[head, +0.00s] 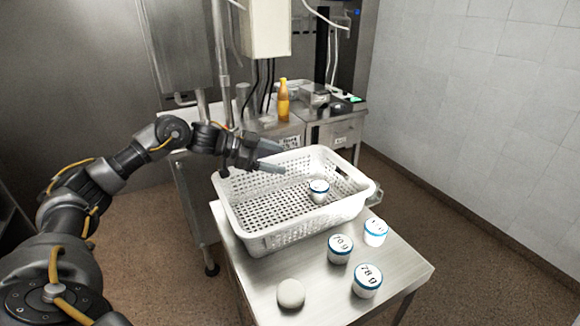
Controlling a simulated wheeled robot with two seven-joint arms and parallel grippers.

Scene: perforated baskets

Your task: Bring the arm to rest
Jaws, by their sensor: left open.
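My left arm reaches in from the left side of the head view. Its gripper (270,157) is open and empty, above the far left part of a white perforated basket (262,240). The basket stands on a metal table. One white cup with a blue-rimmed lid (319,191) is inside the basket, toward its right side and apart from my gripper. My right gripper does not show.
Cups with blue-rimmed lids stand on the table (408,268) in front of the basket: one (375,232), another (340,249) and a third (367,281). A pale round object (291,294) lies near the front edge. Behind, a counter holds an orange bottle (283,103).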

